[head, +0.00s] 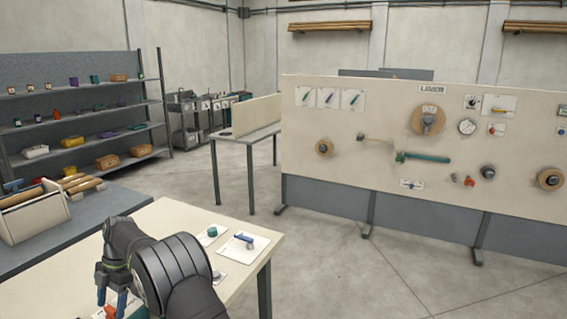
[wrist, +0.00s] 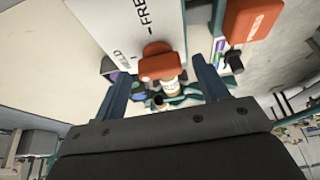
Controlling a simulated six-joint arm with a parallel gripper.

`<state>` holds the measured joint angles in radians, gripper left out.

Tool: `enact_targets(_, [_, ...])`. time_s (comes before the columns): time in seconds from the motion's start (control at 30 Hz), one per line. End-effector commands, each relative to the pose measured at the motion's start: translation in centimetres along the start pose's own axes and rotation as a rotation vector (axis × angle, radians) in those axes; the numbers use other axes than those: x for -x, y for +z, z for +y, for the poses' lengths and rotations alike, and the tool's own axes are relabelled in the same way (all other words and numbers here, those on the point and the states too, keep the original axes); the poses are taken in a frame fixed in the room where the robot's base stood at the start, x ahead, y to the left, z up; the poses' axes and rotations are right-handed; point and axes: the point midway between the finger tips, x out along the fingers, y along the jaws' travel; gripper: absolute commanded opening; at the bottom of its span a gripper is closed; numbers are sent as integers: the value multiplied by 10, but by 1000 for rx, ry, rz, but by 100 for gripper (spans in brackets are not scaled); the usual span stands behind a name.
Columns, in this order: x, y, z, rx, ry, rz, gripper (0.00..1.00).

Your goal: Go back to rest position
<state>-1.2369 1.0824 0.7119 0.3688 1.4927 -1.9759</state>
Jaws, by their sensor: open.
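My gripper (head: 112,300) shows at the lower left of the head view, at the near table, with its blue fingers pointing down. In the wrist view my gripper (wrist: 162,85) is open, its two dark teal fingers spread apart. An orange block (wrist: 161,66) with a pale cylindrical part below it appears in the gap between the fingers. I cannot tell how far it is from them, and nothing is visibly clamped. A small orange part is partly hidden beside my gripper in the head view.
A white lettered plate (wrist: 132,25) and a second orange block (wrist: 254,18) lie close to the fingers. The near table (head: 165,215) holds a teal piece (head: 212,231) and a blue-handled piece (head: 244,239). A wooden toolbox (head: 35,213) stands left. A large panel (head: 340,150) stands beyond open floor.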

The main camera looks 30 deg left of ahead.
Motion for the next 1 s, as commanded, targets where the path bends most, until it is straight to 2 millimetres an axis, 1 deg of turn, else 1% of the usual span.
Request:
enact_targets(0.03, [-11,0,-1,-1,-3,1,67])
enact_targets(0.07, [-7,0,-1,-36,16,0,67])
enact_targets(0.1, [-6,0,-1,-76,33,0,67])
enact_targets(0.5, [-6,-1,-4,-447,185,0,67])
enact_targets(1.0, [-7,-3,-6,-850,351,0,67])
